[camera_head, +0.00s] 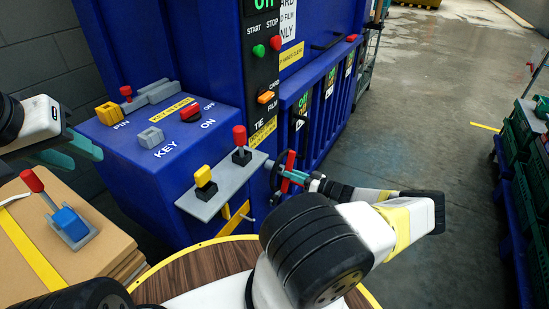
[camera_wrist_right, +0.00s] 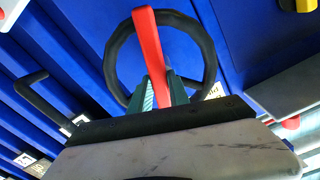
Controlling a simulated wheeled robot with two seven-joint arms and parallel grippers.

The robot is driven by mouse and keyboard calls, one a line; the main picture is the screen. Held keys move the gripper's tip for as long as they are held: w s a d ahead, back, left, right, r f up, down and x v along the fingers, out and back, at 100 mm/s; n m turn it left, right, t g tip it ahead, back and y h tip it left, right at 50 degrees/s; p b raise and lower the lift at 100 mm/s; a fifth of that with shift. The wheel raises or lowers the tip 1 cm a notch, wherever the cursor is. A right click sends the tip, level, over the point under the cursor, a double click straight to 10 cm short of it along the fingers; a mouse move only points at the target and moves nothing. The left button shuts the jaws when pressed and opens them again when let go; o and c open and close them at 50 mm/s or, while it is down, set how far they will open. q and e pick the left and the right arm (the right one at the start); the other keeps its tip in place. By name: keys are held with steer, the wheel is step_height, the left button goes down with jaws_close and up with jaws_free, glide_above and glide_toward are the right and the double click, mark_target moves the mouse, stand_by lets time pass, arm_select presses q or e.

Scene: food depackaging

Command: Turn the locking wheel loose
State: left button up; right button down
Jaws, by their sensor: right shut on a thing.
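The locking wheel (camera_head: 280,172) is a black ring with a red bar across it, on the blue machine's side. It also shows in the right wrist view (camera_wrist_right: 213,62), face on, with the red bar (camera_wrist_right: 146,35) running from the rim down between my fingers. My right gripper (camera_wrist_right: 165,88) is shut on the red bar at the wheel; in the head view the gripper (camera_head: 304,178) is partly hidden by its own arm. My left gripper (camera_head: 80,152) is at the left edge, away from the wheel, with its teal fingers apart and nothing between them.
A grey shelf (camera_head: 215,200) with yellow and red-knobbed switches juts out beside the wheel. The blue machine (camera_head: 220,60) carries keys, buttons and labels. A cardboard stack (camera_head: 100,245) with a red-knobbed lever stands at left. Green crates (camera_head: 525,130) stand at right; the floor between is clear.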

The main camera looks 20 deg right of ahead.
steer(key=shift+f+n, duration=0.1)
steer(key=shift+n, duration=0.5)
steer(key=shift+d+n, duration=0.1)
steer(key=shift+n, duration=0.2)
steer(key=c, duration=1.2)
jaws_free()
steer(key=shift+c, duration=0.2)
steer(key=v, duration=0.7)
steer(key=shift+s+d, duration=0.2)
steer(key=shift+s, duration=0.1)
steer(key=shift+s, duration=0.1)
